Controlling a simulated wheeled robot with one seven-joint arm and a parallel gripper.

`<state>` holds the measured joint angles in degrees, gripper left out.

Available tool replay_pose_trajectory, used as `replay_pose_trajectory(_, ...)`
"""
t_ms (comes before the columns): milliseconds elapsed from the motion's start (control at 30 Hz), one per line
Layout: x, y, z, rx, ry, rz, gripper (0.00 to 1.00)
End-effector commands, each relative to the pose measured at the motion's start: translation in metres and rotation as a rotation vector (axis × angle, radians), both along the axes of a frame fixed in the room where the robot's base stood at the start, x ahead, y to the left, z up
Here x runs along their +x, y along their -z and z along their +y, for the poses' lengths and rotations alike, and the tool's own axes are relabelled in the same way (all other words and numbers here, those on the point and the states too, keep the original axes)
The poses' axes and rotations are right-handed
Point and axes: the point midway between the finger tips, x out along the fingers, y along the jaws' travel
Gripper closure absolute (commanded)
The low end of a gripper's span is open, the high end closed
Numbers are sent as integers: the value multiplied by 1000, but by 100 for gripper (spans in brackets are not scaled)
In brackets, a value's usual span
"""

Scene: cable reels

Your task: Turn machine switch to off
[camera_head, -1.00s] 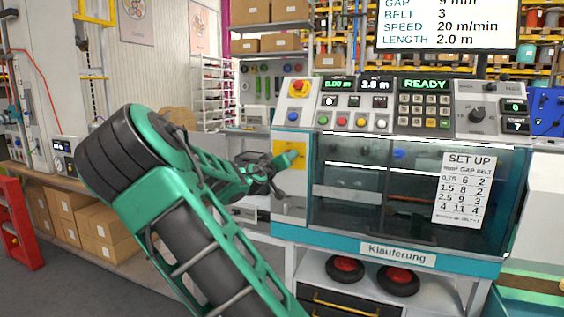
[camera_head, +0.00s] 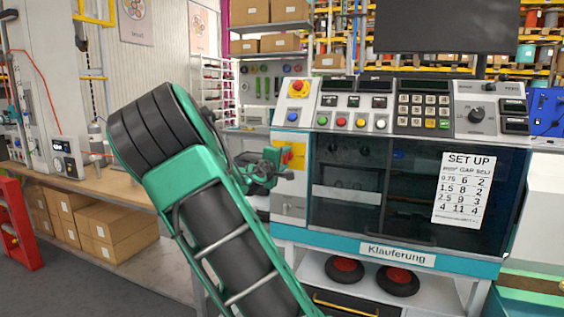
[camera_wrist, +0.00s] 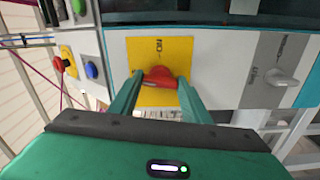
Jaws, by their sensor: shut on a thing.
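The machine (camera_head: 395,248) labelled Kläuferung stands at the centre right in the head view. Its switch is a red knob (camera_wrist: 160,75) on a yellow plate (camera_wrist: 182,50) with markings, seen in the wrist view. The yellow plate also shows at the machine's left side in the head view (camera_head: 298,150). My gripper (camera_wrist: 160,84) has its two green fingers on either side of the red knob and is shut on it. The machine's displays (camera_head: 424,84) and the monitor (camera_head: 446,25) above are dark.
A red stop button (camera_head: 298,87) on yellow and a blue button (camera_head: 292,117) sit above the plate. A grey knob (camera_wrist: 284,77) is beside the switch in the wrist view. A wooden bench (camera_head: 88,180) with boxes beneath stands at the left.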

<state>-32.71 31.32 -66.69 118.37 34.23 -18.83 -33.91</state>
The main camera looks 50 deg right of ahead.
Motion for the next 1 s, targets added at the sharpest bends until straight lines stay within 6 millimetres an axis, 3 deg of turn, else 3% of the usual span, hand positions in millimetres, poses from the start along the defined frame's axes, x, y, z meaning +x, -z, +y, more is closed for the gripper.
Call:
replay_pose_trajectory(33,8,2,6,-7,-19,25,79)
replay_pose_trajectory(333,8,3,6,-52,-18,134,79)
replay_pose_trajectory(900,7,4,6,-61,-17,161,79)
replay_pose_trajectory(933,7,4,6,-61,-17,161,50)
replay_pose_trajectory(1000,6,4,5,-61,-15,161,38)
